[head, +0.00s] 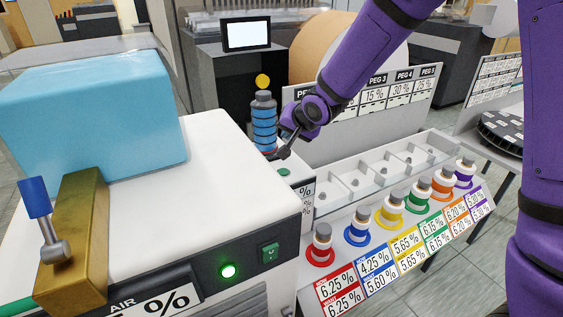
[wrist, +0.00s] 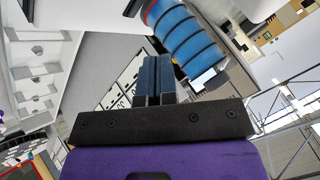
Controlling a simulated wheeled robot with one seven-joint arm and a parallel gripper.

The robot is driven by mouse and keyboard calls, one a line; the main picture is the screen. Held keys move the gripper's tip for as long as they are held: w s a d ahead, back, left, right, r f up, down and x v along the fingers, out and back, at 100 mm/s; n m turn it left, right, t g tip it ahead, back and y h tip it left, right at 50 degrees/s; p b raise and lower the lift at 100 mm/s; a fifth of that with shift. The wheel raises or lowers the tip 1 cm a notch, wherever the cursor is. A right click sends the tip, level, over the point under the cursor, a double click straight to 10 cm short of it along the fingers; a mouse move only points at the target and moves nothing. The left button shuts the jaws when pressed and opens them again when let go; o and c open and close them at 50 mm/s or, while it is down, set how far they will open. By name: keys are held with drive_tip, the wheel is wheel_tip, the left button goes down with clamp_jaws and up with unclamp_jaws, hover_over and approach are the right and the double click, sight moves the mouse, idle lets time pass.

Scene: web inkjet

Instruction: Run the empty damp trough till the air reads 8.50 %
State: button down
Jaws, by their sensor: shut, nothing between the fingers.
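A white machine (head: 215,190) carries a pale blue box-like cover (head: 90,110); whether this is the damp trough, I cannot tell. Its front has an AIR readout (head: 165,303), cut off by the frame, with only "%" and part of a digit legible. A brass block (head: 75,240) with a blue-handled lever (head: 35,198) stands at left. My gripper (head: 279,153) is shut and empty, close beside a blue ribbed cylinder (head: 264,125). The wrist view shows its closed fingers (wrist: 157,80) near that cylinder (wrist: 183,38).
A small green button (head: 284,171) lies on the machine's right edge, below my gripper. A screen (head: 246,34) stands behind.

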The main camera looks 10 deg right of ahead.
sight(285, 171)
drive_tip(key=shift+w+a+f, duration=0.3)
drive_tip(key=shift+w+a, duration=0.05)
drive_tip(key=shift+w, duration=0.15)
drive_tip(key=shift+f, duration=4.4)
drive_tip(key=shift+f, duration=0.1)
drive_tip(key=shift+f, duration=0.3)
drive_tip(key=shift+f, duration=0.45)
drive_tip(key=shift+r, duration=0.85)
